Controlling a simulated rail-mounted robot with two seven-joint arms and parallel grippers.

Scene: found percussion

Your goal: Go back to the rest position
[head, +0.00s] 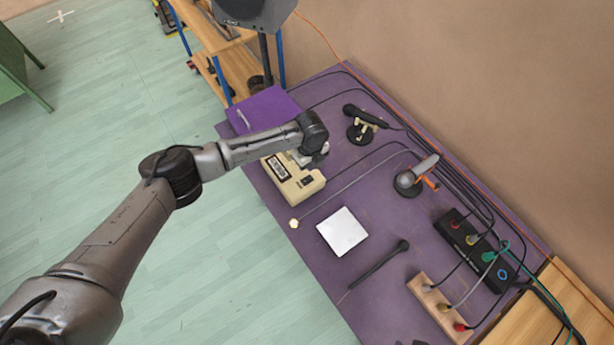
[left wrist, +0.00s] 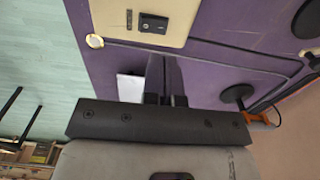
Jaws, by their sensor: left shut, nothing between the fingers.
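My left arm comes in from the left in the head view and reaches over the purple table (head: 375,265). My left gripper (head: 315,160) is at the far side of a cream box (head: 303,187) with a black label and a black switch; the wrist partly hides the box. In the left wrist view, my left gripper (left wrist: 165,75) is shut and empty, with its fingers together over the purple table near the edge of the cream box (left wrist: 165,12). I cannot tell whether it touches the box. My right gripper is not in view.
A white square (head: 342,231) and a black stick (head: 378,263) lie on the table. Two microphones on stands, one black (head: 362,120) and one grey (head: 414,175), stand toward the wall. A black pedal (head: 475,250), a wooden jack block (head: 437,308) and cables lie at the right. A speaker (head: 252,12) stands behind.

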